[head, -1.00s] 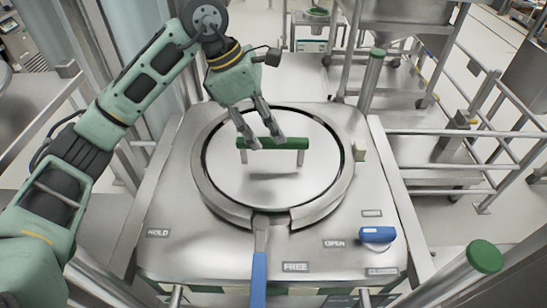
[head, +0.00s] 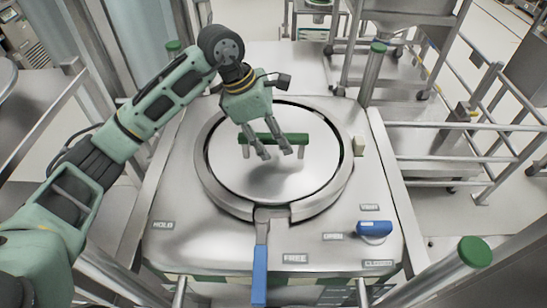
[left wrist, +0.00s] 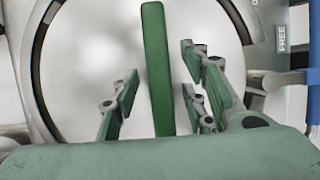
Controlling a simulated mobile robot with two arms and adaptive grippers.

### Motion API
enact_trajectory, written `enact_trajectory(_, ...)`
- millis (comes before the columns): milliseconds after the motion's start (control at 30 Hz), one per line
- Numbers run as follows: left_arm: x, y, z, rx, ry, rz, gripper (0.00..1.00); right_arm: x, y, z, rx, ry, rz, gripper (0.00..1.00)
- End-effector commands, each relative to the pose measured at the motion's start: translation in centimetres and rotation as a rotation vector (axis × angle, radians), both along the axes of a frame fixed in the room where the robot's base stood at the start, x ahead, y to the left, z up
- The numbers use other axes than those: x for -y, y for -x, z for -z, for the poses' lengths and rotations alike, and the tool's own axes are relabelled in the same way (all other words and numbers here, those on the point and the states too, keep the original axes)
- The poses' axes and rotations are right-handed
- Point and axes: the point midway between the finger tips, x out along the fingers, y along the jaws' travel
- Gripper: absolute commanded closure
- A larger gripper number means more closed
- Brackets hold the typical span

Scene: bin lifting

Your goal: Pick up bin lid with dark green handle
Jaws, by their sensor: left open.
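The round metal bin lid (head: 255,187) lies in its ring on the steel bin top. Its dark green bar handle (head: 298,138) stands on two short posts, running left to right in the head view. My left gripper (head: 276,152) is open above the lid, its fingers over the near side of the handle. In the left wrist view the handle (left wrist: 155,60) runs between the open fingers of my left gripper (left wrist: 160,95), with gaps on both sides; I cannot tell how far below the fingertips it is. My right gripper is not in view.
A blue-handled lever (head: 260,275) sits at the front of the ring, by the FREE label. A blue knob (head: 374,229) is at the front right. Metal rails (head: 455,130) and a green-capped post (head: 475,251) stand to the right.

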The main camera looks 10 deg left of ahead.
Motion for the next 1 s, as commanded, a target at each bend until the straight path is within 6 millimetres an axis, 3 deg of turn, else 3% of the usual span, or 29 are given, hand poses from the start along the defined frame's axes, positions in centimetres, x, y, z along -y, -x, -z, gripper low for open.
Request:
enact_trajectory(733,-0.02,-0.01,0.38,0.0,0.0,0.0,0.59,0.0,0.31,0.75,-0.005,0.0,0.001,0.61)
enact_trajectory(1000,-0.01,0.0,0.38,0.0,0.0,0.0,0.83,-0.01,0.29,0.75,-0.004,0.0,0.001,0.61)
